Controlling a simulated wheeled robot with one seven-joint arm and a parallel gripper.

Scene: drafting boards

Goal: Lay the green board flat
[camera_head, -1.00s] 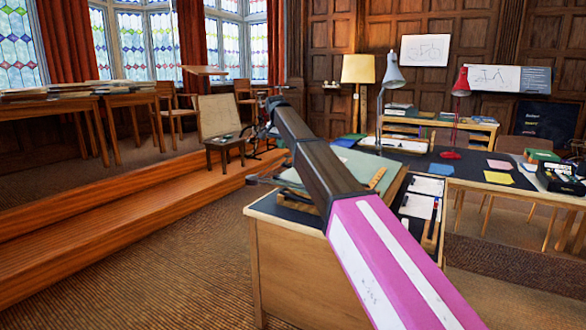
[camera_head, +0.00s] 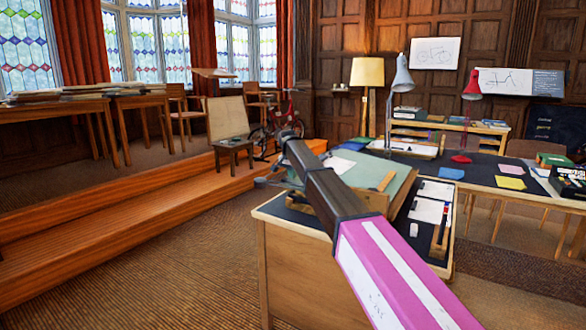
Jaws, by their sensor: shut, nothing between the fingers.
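The green board (camera_head: 401,181) sits on the near desk (camera_head: 285,268), partly hidden behind my arm. It looks slanted, its right side raised off the dark desk top. White paper (camera_head: 343,165) and a wooden strip (camera_head: 386,181) lie on it. My arm, pink and white with a dark section, crosses from the lower right up to the board's left part. I cannot tell whether anything touches the board.
A tray of papers and drawing tools (camera_head: 432,212) lies right of the board. A red lamp (camera_head: 472,90) and a grey lamp (camera_head: 402,80) stand behind. A wooden step (camera_head: 120,238) runs along the left. The carpet (camera_head: 150,285) in front is clear.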

